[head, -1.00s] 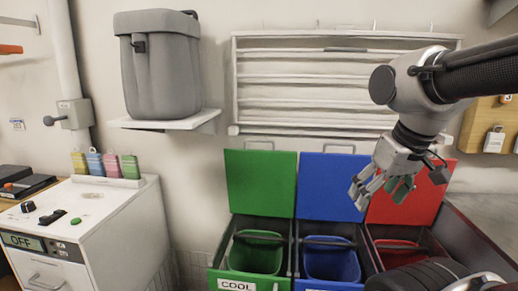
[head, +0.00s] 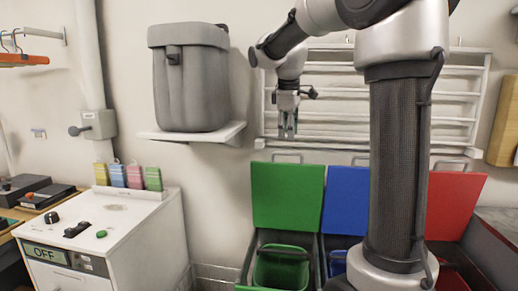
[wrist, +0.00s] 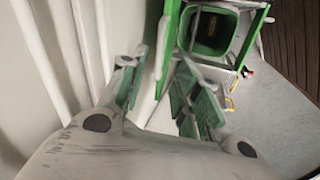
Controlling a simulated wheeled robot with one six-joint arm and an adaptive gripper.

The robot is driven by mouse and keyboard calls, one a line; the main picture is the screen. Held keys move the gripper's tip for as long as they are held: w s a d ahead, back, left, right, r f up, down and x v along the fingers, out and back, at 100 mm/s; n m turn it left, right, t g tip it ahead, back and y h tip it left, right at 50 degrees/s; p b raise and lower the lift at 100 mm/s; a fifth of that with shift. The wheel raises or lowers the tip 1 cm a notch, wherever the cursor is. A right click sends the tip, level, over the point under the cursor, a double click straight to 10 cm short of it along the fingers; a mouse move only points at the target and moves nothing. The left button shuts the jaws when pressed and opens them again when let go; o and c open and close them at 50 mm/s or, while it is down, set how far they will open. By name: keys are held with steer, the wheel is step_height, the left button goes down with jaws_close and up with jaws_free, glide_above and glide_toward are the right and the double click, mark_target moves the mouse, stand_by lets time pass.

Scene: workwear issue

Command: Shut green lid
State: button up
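The green lid (head: 288,197) stands open and upright behind its bin in the head view, its handle at the top edge. The green bin (head: 280,268) below it is uncovered. In the wrist view the lid shows edge-on as a green strip (wrist: 169,45), left of the open bin (wrist: 212,30). My gripper (head: 288,130) hangs pointing down just above the lid's top edge in the head view, apart from it. In the wrist view its green-padded fingers (wrist: 158,92) are spread with nothing between them.
The blue lid (head: 346,200) and red lid (head: 453,205) also stand open to the right; my arm partly hides them. A white wall rack (head: 340,97) is close behind my gripper. A shelf (head: 190,133) with a grey container (head: 190,80) is left, above a white cabinet (head: 100,222).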

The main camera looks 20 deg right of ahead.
step_height(320, 180, down, 7)
steer(key=w+d+n, duration=0.1)
steer(key=w+n, duration=0.1)
steer(key=shift+d, duration=0.15)
jaws_close()
stand_by(0.3)
